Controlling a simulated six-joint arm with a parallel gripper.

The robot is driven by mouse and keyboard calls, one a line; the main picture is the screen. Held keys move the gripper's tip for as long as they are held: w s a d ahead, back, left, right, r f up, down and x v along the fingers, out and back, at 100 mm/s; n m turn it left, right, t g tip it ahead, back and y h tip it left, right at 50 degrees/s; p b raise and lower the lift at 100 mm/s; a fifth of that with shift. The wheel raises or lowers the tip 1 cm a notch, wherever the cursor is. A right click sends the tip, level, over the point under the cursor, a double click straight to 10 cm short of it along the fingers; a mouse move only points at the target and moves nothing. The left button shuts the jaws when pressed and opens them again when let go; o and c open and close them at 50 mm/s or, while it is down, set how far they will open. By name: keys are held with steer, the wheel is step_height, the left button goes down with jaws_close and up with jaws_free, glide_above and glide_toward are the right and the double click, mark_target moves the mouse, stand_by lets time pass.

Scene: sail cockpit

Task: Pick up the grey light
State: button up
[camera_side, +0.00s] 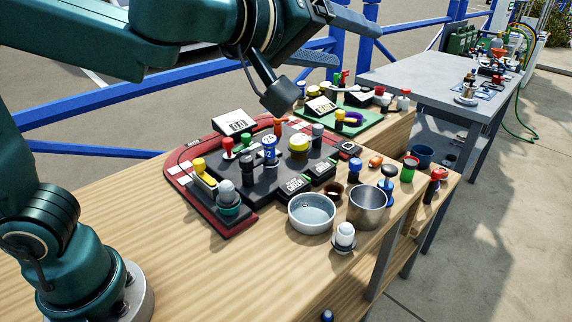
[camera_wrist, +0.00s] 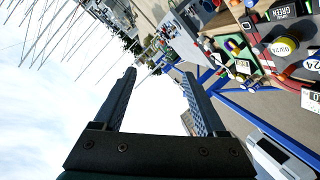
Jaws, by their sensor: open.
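A grey dome-topped piece (camera_side: 228,192) on a teal base stands at the near corner of the red and black board (camera_side: 190,185) on the wooden table. A second grey piece (camera_side: 317,135), a small cylinder, stands near the board's far right side. I cannot tell which one is the grey light. My gripper (camera_side: 300,76) is above and behind the board, apart from both pieces. In the wrist view its two fingers (camera_wrist: 161,75) are wide apart with nothing between them, and point towards the sky and rails.
A white bowl (camera_side: 311,212) and a metal cup (camera_side: 367,206) stand at the table's near right. Several coloured pieces crowd the board, including a yellow-topped one (camera_side: 299,146). A blue rail (camera_side: 95,147) runs behind. The table's left front is clear.

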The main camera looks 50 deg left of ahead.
steer(key=s+a+f+n+g+y, duration=0.1)
steer(key=a+f+n+g+y, duration=0.25)
steer(key=a+f+y, duration=0.3)
steer(key=n+g+y, duration=0.2)
steer(key=g+y, duration=0.5)
steer(key=y, duration=0.1)
glide_above(228, 195)
steer(key=s+d, duration=0.1)
steer(key=d, duration=0.2)
step_height(228, 195, down, 6)
steer(key=shift+t+h, duration=0.25)
step_height(228, 195, down, 13)
steer(key=shift+f, duration=0.1)
steer(key=shift+a+f+n, duration=0.15)
steer(key=shift+a+n, duration=0.05)
steer(key=shift+n, duration=0.05)
steer(key=shift+x, duration=2.35)
steer(key=shift+f, duration=0.1)
jaws_close()
